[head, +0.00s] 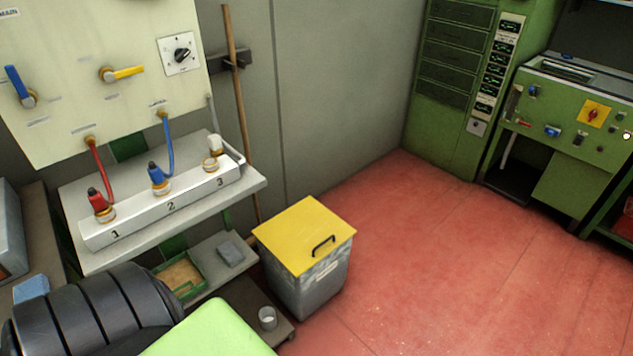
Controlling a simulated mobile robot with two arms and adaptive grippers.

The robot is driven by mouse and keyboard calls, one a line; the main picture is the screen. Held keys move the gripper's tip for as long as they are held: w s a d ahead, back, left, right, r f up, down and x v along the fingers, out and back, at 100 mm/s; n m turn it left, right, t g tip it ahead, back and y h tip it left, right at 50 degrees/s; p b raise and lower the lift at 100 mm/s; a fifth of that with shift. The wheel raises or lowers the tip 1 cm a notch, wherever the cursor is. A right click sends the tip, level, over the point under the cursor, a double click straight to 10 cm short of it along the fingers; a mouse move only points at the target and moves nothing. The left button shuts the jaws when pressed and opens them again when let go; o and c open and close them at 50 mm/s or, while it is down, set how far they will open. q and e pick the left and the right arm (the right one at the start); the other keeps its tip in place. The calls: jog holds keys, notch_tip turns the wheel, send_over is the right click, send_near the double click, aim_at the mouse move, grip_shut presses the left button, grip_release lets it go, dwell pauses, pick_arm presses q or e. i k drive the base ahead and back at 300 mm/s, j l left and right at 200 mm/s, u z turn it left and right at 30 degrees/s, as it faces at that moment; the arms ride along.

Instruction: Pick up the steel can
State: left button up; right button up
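A small grey metallic can (268,318), which looks like the steel can, stands upright on a low grey surface at the bottom centre of the head view. It is just left of the grey bin and right of a light green rounded shape at the bottom edge. Its top looks open. Neither of my grippers is in view, so I cannot see whether they are open or shut.
A grey bin (309,287) with a yellow lid (300,232) stands beside the can. A green tray (188,290) and a grey cloth (231,252) lie behind it. A shelf (75,203) with a numbered white rack (130,228) overhangs them. Red floor (460,270) is clear rightward.

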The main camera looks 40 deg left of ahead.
aim_at(267, 315)
jog(key=i+l+u, duration=0.2)
jog(key=i, duration=0.35)
jog(key=i+u, duration=0.25)
jog(key=i, duration=0.3)
jog(key=i+l+u, duration=0.2)
jog(key=i, duration=0.3)
jog(key=l, duration=0.1)
